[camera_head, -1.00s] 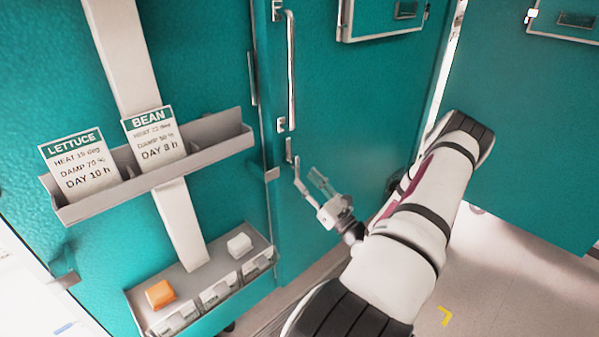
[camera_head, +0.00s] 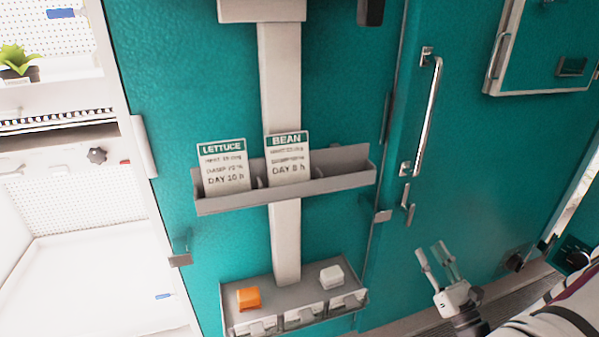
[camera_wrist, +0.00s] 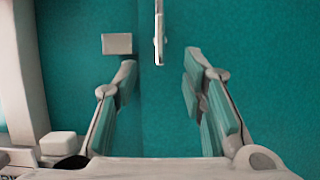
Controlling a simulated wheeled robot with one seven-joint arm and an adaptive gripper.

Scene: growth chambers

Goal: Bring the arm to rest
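My gripper (camera_head: 436,262) is open and empty in the lower right of the head view, in front of the teal chamber door. Its two fingers stand apart in the wrist view (camera_wrist: 160,85), with only teal surface and the lower end of a metal piece between and beyond them. My arm shows at the lower right edge of the head view, mostly out of frame. The long door handle (camera_head: 430,115) and a small latch lever (camera_head: 408,205) are above the gripper, apart from it.
A grey rack (camera_head: 330,187) holds a LETTUCE card (camera_head: 222,168) and a BEAN card (camera_head: 288,158). A lower shelf (camera_head: 285,290) bears an orange block (camera_head: 248,299) and a white block (camera_head: 331,277). An open white chamber with a potted plant (camera_head: 18,65) is at left.

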